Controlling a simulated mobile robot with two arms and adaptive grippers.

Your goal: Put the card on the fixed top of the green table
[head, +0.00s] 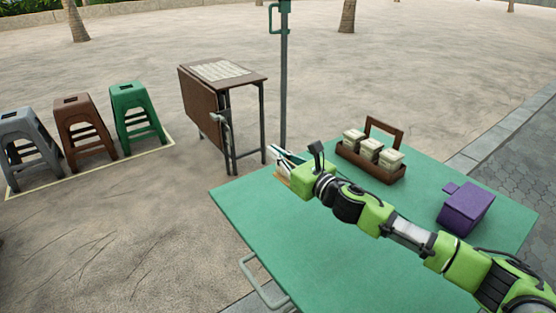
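The green table (270,215) fills the lower middle of the head view, its flat top largely bare. My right arm reaches in from the lower right across it. My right gripper (282,163) is over the table's far left edge, pointing away to the left. A small tan piece shows at its fingers, but I cannot tell if it is a card or part of something else. Whether the fingers are open or shut is too small to tell. No card is clearly seen elsewhere. My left gripper is out of view.
A brown carrier (370,168) with three cream-topped containers stands at the table's back. A purple box (466,208) is at the right. A brown folding table (204,108) with a pale patterned top stands beyond. Grey, brown and green stools (136,112) stand left.

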